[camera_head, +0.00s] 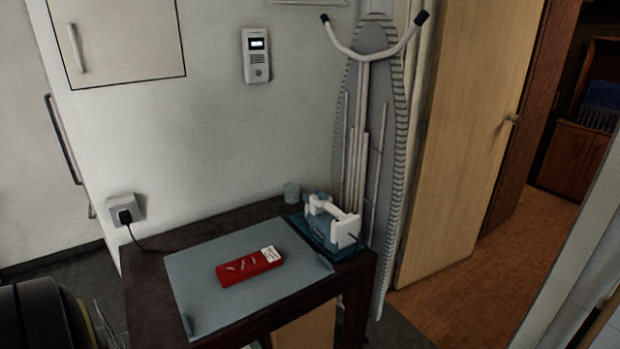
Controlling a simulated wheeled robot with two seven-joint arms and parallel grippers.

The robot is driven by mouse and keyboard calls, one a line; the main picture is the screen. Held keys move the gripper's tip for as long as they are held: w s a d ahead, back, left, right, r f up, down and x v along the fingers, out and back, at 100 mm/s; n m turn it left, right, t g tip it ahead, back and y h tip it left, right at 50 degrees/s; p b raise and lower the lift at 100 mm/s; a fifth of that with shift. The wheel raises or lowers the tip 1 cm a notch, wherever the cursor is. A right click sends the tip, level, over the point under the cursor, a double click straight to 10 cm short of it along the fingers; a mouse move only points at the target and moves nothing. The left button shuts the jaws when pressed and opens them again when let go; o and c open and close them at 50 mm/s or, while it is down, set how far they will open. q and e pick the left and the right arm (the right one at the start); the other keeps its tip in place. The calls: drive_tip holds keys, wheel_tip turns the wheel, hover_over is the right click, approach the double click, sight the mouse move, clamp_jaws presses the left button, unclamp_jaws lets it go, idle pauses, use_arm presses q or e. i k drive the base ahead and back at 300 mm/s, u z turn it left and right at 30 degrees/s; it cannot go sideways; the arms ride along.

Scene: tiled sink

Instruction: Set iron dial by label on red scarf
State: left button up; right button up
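A red folded scarf (246,270) lies on a grey-blue mat on the dark table. A white label (271,254) with print too small to read sits at its right end. The iron (331,221), white and blue, stands on a teal base (320,244) at the table's back right corner. Its dial cannot be made out from here. Neither of my grippers shows in the head view.
The mat (195,267) covers most of the dark table (150,300). A cord runs from the wall socket (126,210) towards the table. A folded ironing board (372,140) leans at the wall behind.

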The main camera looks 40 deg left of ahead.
sight(323, 195)
drive_tip(key=u, duration=0.9)
drive_tip(key=i, duration=0.95)
drive_tip(key=u, duration=0.9)
